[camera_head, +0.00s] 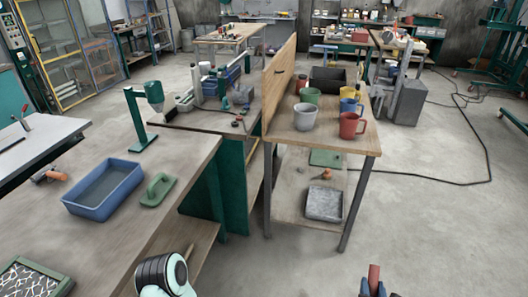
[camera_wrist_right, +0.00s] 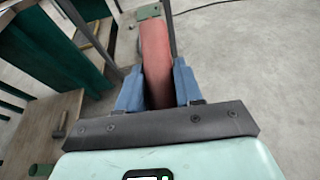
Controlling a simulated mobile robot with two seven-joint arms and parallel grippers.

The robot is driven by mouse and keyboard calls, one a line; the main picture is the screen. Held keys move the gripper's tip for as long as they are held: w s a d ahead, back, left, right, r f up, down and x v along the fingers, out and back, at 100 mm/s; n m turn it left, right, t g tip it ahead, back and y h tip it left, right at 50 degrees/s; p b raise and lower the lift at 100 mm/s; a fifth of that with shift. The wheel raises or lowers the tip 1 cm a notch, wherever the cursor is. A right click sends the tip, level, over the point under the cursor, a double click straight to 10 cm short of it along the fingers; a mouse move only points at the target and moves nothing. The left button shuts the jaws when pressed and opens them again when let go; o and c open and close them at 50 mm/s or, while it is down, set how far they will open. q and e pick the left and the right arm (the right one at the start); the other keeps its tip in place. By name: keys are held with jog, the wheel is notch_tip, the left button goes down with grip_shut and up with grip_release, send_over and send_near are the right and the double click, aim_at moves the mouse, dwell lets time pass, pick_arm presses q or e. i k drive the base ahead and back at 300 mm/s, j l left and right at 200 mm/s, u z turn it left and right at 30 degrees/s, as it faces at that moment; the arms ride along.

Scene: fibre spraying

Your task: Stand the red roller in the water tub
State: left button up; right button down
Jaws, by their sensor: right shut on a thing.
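The red roller (camera_head: 374,277) is held by my right gripper (camera_head: 378,291) at the bottom right of the head view, over the floor. In the right wrist view the red roller (camera_wrist_right: 156,58) stands between the two blue fingers of the right gripper (camera_wrist_right: 159,90), which are shut on it. The gripper covers its near end. The water tub (camera_head: 69,208) is a blue rectangular tub on the workbench at the left, far to the left of my right gripper. My left gripper is not in view.
A mesh-covered tray (camera_head: 30,280) is at the front left. Several cups, including a red mug (camera_head: 350,125), stand on the wooden table (camera_head: 320,141). The floor at right is mostly clear.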

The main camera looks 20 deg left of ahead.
aim_at(106, 187)
jog(key=i+z, duration=0.3)
jog(key=i, duration=0.35)
jog(key=i+j+z, duration=0.1)
jog(key=i+z, duration=0.15)
jog(key=i, duration=0.4)
jog(key=i+u, duration=0.25)
jog(key=u, duration=0.2)
jog(key=i+l+u, duration=0.15)
jog(key=u, duration=3.3)
jog(key=l, duration=0.1)
